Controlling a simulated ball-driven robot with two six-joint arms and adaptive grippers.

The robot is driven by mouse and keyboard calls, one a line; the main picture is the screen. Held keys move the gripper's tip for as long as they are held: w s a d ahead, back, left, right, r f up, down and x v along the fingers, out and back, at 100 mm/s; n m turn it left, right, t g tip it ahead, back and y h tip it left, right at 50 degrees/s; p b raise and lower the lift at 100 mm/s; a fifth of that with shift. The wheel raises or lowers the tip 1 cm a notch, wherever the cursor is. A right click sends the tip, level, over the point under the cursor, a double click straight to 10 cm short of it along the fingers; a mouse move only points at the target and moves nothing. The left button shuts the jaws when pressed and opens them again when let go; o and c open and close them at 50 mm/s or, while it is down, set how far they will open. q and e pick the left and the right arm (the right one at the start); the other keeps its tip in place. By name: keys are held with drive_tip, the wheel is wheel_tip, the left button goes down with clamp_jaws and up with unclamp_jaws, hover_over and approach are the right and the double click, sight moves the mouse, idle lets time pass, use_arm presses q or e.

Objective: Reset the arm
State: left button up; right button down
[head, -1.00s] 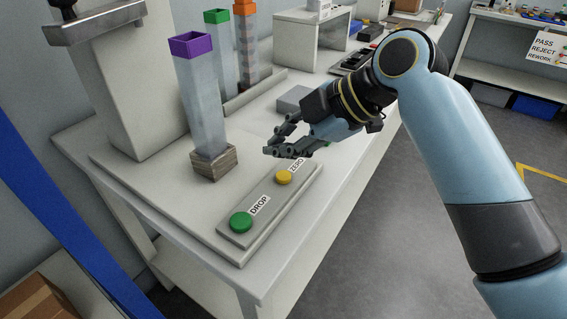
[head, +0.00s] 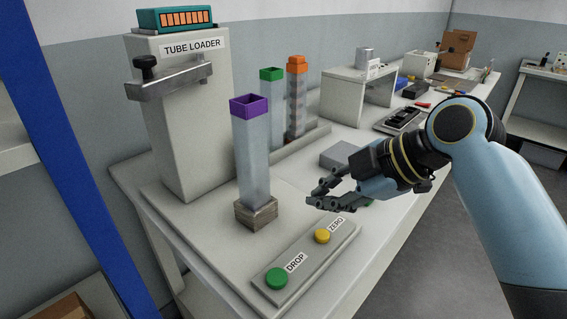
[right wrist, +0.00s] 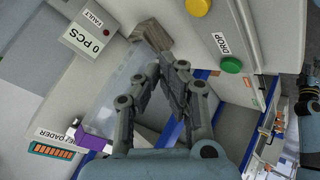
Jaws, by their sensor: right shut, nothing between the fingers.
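My right gripper (head: 312,203) is shut and empty. It hangs over the bench, right of the purple-rimmed tube and above the yellow ZERO button (head: 322,236). In the right wrist view its dark fingers (right wrist: 165,62) converge near the wooden block (right wrist: 152,36). The clear tube (head: 252,150) stands upright on that block in front of the TUBE LOADER tower (head: 185,125). The green DROP button (head: 277,279) is at the near end of the button panel. My left gripper is not seen in the head view; bluish-grey and dark parts at the wrist view's right edge are unclear.
A green-rimmed tube (head: 272,100) and an orange-rimmed, filled tube (head: 296,95) stand in a rack behind. A grey box (head: 340,156) lies behind my right gripper. A white stand (head: 358,95) is farther back. A blue post (head: 75,170) rises at left.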

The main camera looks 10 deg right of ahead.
drive_tip(key=s+d+f+m+g+h, duration=0.1)
drive_tip(key=s+d+f+m+h, duration=0.15)
drive_tip(key=s+d+m, duration=0.45)
drive_tip(key=s+d+f+m+g+h, duration=0.1)
drive_tip(key=s+d+f+m+h, duration=0.15)
drive_tip(key=s+m, duration=0.45)
drive_tip(key=s+d+f+m+g+h, duration=0.1)
drive_tip(key=s+d+f+m+h, duration=0.2)
drive_tip(key=s, duration=0.7)
drive_tip(key=s+d+f+m+b, duration=0.1)
drive_tip(key=d+f+b, duration=0.1)
drive_tip(key=f, duration=1.2)
drive_tip(key=s+d+f+b, duration=0.1)
drive_tip(key=d+f+b, duration=0.1)
drive_tip(key=f, duration=1.2)
drive_tip(key=s+f+g+b, duration=0.2)
drive_tip(key=s+f, duration=1.6)
drive_tip(key=f, duration=0.1)
drive_tip(key=shift+s+d, duration=0.25)
drive_tip(key=shift+d, duration=0.1)
drive_tip(key=shift+b, duration=0.3)
